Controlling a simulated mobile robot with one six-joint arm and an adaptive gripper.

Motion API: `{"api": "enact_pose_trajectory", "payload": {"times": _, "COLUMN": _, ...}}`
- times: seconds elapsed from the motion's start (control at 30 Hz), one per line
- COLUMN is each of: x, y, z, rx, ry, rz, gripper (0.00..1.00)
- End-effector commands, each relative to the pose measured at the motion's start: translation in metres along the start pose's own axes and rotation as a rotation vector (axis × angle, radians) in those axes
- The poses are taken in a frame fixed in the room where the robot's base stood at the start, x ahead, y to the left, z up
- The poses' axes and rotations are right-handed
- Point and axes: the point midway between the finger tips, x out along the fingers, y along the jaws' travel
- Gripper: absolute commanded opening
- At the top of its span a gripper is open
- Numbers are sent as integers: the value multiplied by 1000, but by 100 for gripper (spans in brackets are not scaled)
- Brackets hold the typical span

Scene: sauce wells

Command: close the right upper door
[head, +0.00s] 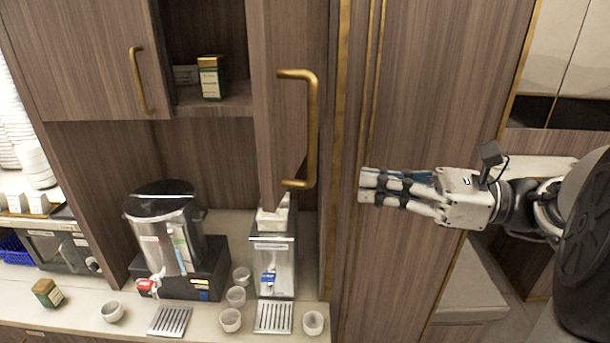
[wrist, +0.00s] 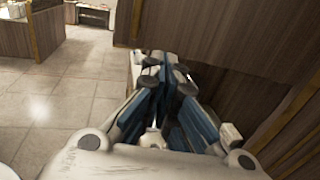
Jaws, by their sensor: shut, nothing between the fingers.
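The right upper door (head: 292,100) is a wood-grain panel with a brass handle (head: 312,130). It stands swung open, out from the cabinet, in the head view. The left upper door (head: 85,60) with its own brass handle looks closed. My gripper (head: 362,185) is to the right of the open door and its handle, in front of a tall wood panel, apart from the door. Its fingers are shut and empty; they also show in the wrist view (wrist: 165,70). The wrist view does not clearly show the door's handle.
The open shelf (head: 225,103) holds a green box (head: 211,78). Below, the counter carries a steel urn (head: 168,235), a dispenser (head: 273,262) and several white cups (head: 231,319). A tall wood panel (head: 430,90) stands behind my gripper.

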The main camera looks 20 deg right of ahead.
Motion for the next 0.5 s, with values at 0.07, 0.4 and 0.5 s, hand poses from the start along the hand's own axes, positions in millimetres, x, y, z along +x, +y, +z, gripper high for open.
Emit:
{"api": "enact_pose_trajectory", "payload": {"times": 0.07, "x": 20, "y": 2, "z": 0, "rx": 1, "ry": 1, "rz": 7, "gripper": 0}}
{"api": "enact_pose_trajectory", "payload": {"times": 0.4, "x": 84, "y": 2, "z": 0, "rx": 0, "ry": 2, "rz": 5, "gripper": 0}}
{"api": "enact_pose_trajectory", "payload": {"times": 0.5, "x": 95, "y": 1, "z": 0, "rx": 0, "ry": 2, "rz": 4, "gripper": 0}}
